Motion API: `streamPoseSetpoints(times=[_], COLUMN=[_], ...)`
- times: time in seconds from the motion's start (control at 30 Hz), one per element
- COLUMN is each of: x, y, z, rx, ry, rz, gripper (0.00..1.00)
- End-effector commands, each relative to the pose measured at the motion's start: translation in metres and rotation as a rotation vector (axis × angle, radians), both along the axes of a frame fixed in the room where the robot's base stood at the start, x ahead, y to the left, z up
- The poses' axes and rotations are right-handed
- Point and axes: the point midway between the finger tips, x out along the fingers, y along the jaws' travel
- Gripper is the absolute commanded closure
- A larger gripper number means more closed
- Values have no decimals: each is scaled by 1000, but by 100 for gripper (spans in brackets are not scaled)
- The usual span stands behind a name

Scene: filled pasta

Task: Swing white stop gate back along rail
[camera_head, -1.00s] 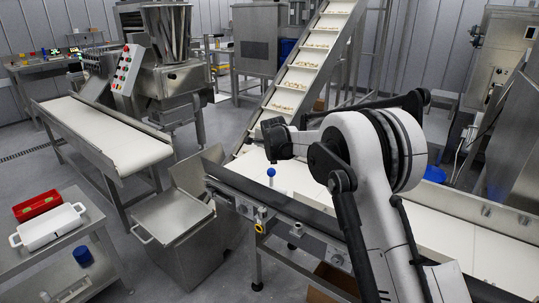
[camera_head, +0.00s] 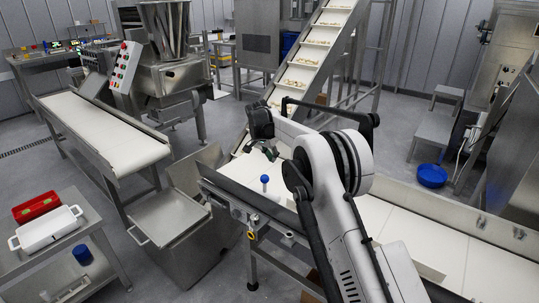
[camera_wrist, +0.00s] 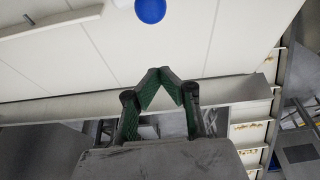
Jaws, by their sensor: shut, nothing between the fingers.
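A blue ball knob (camera_head: 265,179) stands on a short stem at the near rail (camera_head: 300,232) of the white conveyor belt. It also shows at the top edge of the wrist view (camera_wrist: 150,10). A white bar (camera_wrist: 52,22), which looks like the stop gate, lies over the belt at the upper left of the wrist view; its link to the knob is not visible. My gripper (camera_head: 270,153) is over the belt, beyond the knob in the head view. In the wrist view its green fingertips (camera_wrist: 160,74) meet, shut and empty, apart from knob and bar.
An inclined cleated conveyor (camera_head: 305,60) carrying pasta pieces rises behind the belt. A steel bin (camera_head: 175,220) stands left of the rail. A side table holds a white tray (camera_head: 48,230) and a red one (camera_head: 36,207). A blue tub (camera_head: 432,176) is on the floor at right.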

Motion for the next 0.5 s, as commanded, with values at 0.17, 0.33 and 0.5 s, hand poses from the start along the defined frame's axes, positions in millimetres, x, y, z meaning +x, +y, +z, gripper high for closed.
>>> streamPoseSetpoints(times=[0.17,0.33,0.5], x=[9,16,-2], y=[-5,-9,2], z=[-29,-51,-53], rx=[1,1,1], ry=[-1,-1,-1], rz=[-1,-2,0], gripper=[100,100,100])
